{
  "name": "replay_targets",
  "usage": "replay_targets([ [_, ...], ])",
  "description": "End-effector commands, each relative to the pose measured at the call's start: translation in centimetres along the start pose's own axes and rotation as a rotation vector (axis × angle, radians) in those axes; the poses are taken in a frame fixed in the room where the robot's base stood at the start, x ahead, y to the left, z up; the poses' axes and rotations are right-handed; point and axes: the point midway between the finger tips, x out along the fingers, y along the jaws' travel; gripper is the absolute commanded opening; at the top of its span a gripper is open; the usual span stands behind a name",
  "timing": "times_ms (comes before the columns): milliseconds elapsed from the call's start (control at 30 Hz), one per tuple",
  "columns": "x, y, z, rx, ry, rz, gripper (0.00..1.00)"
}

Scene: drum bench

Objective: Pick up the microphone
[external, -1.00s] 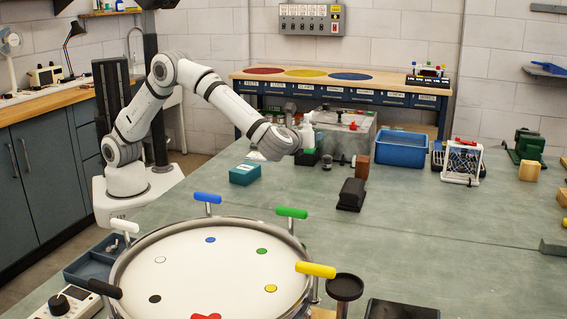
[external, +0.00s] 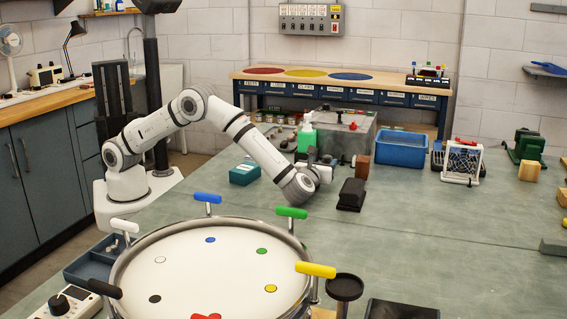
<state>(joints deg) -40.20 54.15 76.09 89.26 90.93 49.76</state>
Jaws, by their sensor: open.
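A small dark object with a rounded end (external: 344,162) lies on the bench beside a brown wooden block; it may be the microphone, but it is too small to be sure. My gripper (external: 324,164) is at the end of the lowered arm, just left of this object. It is open, and no object shows held in it. My wrist and gripper hide part of the bench there, so I cannot tell whether the fingers touch anything.
A brown block (external: 362,168) and a black block (external: 352,194) stand close on the right. A green bottle (external: 306,138) stands behind, a teal box (external: 244,173) on the left. The large drum (external: 212,270) with coloured handles is in front. A blue bin (external: 402,150) is further right.

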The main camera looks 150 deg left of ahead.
Motion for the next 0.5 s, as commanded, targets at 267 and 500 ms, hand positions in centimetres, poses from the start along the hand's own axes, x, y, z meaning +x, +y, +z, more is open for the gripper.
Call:
replay_targets([
  [267, 3.7, 0.1, 0.1, 0.000, 0.000, 0.002, 0.54],
  [500, 6.1, 0.0, 0.1, 0.000, 0.000, 0.000, 0.54],
])
